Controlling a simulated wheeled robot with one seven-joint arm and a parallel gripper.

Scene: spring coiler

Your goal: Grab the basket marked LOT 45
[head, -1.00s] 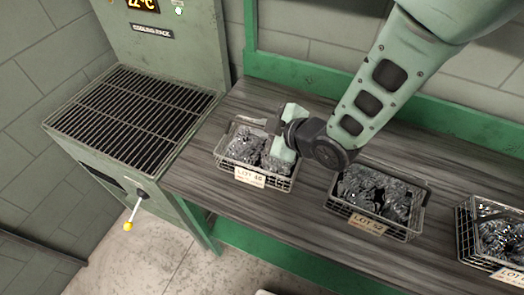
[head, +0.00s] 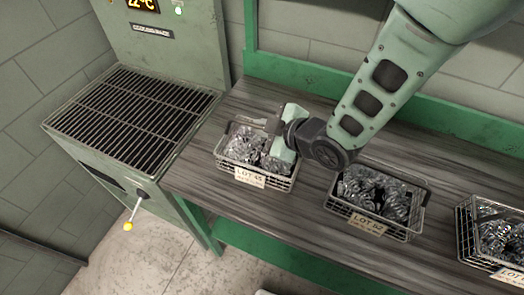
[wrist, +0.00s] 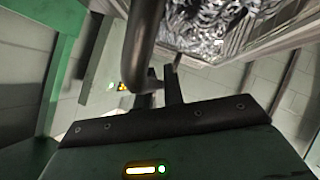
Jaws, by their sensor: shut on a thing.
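The basket marked LOT 45 (head: 226,153) is a wire basket full of shiny coiled springs. It stands on the left end of the bench, with its cream label (head: 249,177) facing front. My gripper (head: 270,126) is over the basket's back right part and hides some of it. In the wrist view, the dark fingers (wrist: 158,92) are shut on the basket's thick bar-like handle (wrist: 143,42). The basket's springs and rim show at the top right there. The basket looks upright and appears to rest on the bench; the head view shows no clear gap beneath it.
A LOT 52 basket (head: 372,218) stands to the right, and another spring-filled basket (head: 462,240) is at the right edge. The cooling rack (head: 130,115), with a yellow-tipped lever (head: 133,212), stands left of the bench (head: 290,215). A green rail (head: 470,128) runs behind.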

